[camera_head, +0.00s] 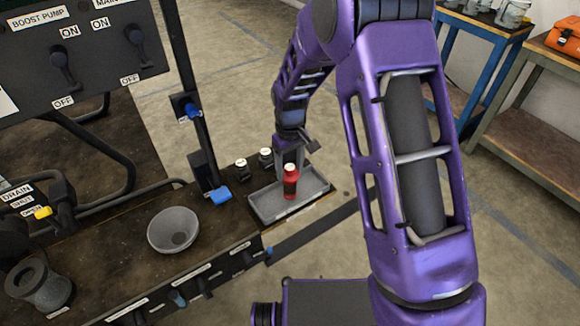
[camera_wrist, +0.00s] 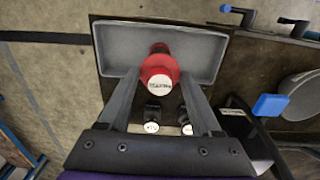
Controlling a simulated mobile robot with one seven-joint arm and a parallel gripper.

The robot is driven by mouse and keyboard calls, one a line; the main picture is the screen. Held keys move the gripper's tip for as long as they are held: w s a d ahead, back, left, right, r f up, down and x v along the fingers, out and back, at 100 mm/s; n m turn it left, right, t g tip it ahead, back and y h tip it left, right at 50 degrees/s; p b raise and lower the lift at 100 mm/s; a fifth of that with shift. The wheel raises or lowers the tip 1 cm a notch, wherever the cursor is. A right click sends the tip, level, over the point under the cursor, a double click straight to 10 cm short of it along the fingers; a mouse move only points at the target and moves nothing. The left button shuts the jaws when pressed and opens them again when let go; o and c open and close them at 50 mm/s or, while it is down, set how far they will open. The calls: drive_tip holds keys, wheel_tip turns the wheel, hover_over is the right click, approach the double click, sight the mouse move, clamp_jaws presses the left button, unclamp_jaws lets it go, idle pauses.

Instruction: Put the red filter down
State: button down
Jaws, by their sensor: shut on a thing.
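The red filter (camera_head: 291,184) is a small red cylinder with a white top, upright within the outline of the shallow grey tray (camera_head: 265,207). I cannot tell whether its base touches the tray floor. My gripper (camera_head: 289,168) is shut on it, coming from behind in the head view. In the wrist view, the red filter (camera_wrist: 158,70) sits between the two fingers of my gripper (camera_wrist: 158,82), with the grey tray (camera_wrist: 112,48) around and beyond it. The fingers hide part of its sides.
Two small dark filters with white tops (camera_head: 242,168) (camera_head: 266,158) stand just behind the tray. A grey bowl (camera_head: 173,230) is to its left. A black post with blue-handled valves (camera_head: 221,195) rises nearby. The tray lies near the bench's right end.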

drive_tip(key=shift+f, duration=0.2)
drive_tip(key=shift+c, duration=0.4)
unclamp_jaws()
drive_tip(key=shift+r, duration=0.1)
wheel_tip(320, 180, up, 12)
drive_tip(key=p, duration=0.2)
drive_tip(key=shift+r, duration=0.15)
